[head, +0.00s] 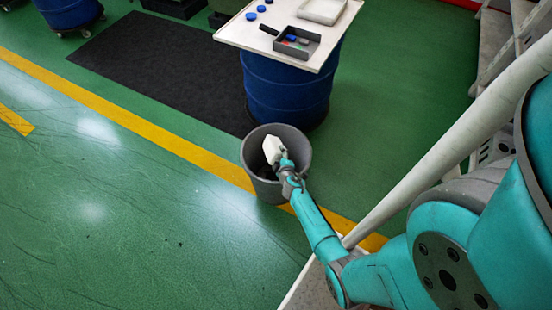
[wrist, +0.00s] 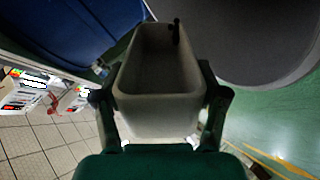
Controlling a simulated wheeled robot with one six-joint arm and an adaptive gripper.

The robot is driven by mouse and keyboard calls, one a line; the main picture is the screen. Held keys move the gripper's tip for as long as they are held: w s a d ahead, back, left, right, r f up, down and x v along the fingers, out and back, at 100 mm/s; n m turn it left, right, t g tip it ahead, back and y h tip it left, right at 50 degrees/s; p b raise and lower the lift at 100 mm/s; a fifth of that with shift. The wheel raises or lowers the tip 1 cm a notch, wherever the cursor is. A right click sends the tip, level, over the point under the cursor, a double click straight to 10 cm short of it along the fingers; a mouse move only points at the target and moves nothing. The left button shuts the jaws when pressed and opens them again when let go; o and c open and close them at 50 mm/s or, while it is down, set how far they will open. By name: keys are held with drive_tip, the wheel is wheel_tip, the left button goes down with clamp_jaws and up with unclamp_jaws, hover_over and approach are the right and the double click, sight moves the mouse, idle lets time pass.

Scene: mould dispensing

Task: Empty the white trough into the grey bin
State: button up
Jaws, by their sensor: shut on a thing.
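The white trough (head: 272,149) shows within the mouth of the grey bin (head: 247,152) in the head view and looks tilted. My gripper (head: 284,161) holds it at its near end. In the wrist view the trough (wrist: 155,118) fills the middle, with a finger of my gripper (wrist: 160,108) against each side wall. Its visible inside looks bare apart from a small dark thing (wrist: 176,32) at the far end, which I cannot identify. The grey bin (wrist: 265,45) is large at the upper right there. The bin's floor is mostly dark and hidden.
A blue drum (head: 288,95) stands just behind the bin and carries a pale board (head: 245,35). On the board are a dark tray (head: 283,47) with small blue and red pieces, a white tray (head: 322,10) and several blue caps. Metal steps (head: 490,55) stand at the right. Green floor is clear at the left.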

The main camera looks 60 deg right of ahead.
drive_tip(key=shift+s+d, duration=0.2)
drive_tip(key=shift+s, duration=0.1)
idle(0.4)
drive_tip(key=shift+m+t, duration=0.3)
drive_tip(key=shift+w+a+r, duration=0.15)
drive_tip(key=shift+w, duration=0.2)
drive_tip(key=shift+w+a+r+n, duration=0.2)
drive_tip(key=shift+w+r+n, duration=0.1)
drive_tip(key=shift+n, duration=0.2)
drive_tip(key=shift+w+a+r+n+g+h, duration=0.25)
drive_tip(key=shift+w+n+g+h, duration=0.3)
drive_tip(key=shift+g, duration=0.15)
drive_tip(key=shift+w+g+h, duration=0.15)
drive_tip(key=shift+g+h, duration=0.1)
drive_tip(key=shift+g, duration=0.05)
